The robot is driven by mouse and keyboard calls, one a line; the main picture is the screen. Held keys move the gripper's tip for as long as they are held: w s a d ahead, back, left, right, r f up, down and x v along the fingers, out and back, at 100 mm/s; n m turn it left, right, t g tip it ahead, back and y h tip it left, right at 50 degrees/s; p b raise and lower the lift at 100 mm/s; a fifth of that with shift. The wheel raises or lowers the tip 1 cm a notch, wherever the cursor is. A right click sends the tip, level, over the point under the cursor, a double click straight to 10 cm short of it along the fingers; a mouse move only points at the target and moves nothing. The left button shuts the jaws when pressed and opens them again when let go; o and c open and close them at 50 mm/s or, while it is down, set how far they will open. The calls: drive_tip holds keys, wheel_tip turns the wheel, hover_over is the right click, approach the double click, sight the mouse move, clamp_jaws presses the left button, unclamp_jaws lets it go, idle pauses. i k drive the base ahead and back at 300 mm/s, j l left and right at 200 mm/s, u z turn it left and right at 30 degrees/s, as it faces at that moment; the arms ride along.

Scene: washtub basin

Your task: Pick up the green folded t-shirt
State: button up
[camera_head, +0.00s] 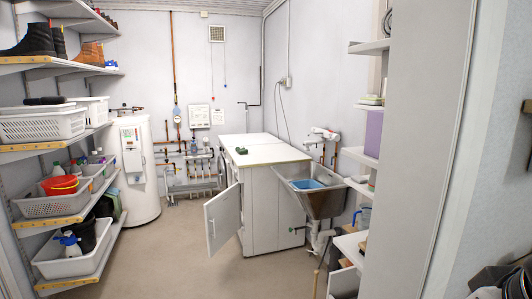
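I cannot pick out the green folded t-shirt with certainty. A small dark green item (241,150) lies on the white top of the cabinet near its left edge; it is too small to tell what it is. A flat pale greenish stack (371,100) sits on a right-hand shelf above a purple item (374,133); its details are unclear. My gripper is not in view.
A metal washtub basin (322,204) with a blue tub (306,183) stands right of the white cabinet (273,212), whose door (223,220) hangs open. Shelves with baskets (42,126) line the left. A white water tank (138,190) stands behind. The middle floor (180,255) is clear.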

sight(241, 150)
drive_tip(key=i+j+u, duration=0.2)
drive_tip(key=j, duration=0.2)
drive_tip(key=i+j, duration=0.55)
drive_tip(key=j, duration=0.2)
drive_tip(key=i+j+u, duration=0.15)
drive_tip(key=i+j, duration=0.4)
drive_tip(key=j, duration=0.15)
drive_tip(key=i+u, duration=0.2)
drive_tip(key=i, duration=0.45)
drive_tip(key=i+u, duration=0.2)
drive_tip(key=i, duration=0.45)
drive_tip(key=i+l+u, duration=0.2)
drive_tip(key=i, duration=0.4)
drive_tip(key=i+j, duration=0.1)
drive_tip(key=i, duration=0.65)
drive_tip(key=i+j+z, duration=0.1)
drive_tip(key=i, duration=0.65)
drive_tip(key=i+l+z, duration=0.1)
drive_tip(key=i+z, duration=0.65)
drive_tip(key=i+j+z, duration=0.25)
drive_tip(key=i+z, duration=0.15)
drive_tip(key=i+j+z, duration=0.5)
drive_tip(key=i, duration=0.2)
drive_tip(key=j, duration=0.05)
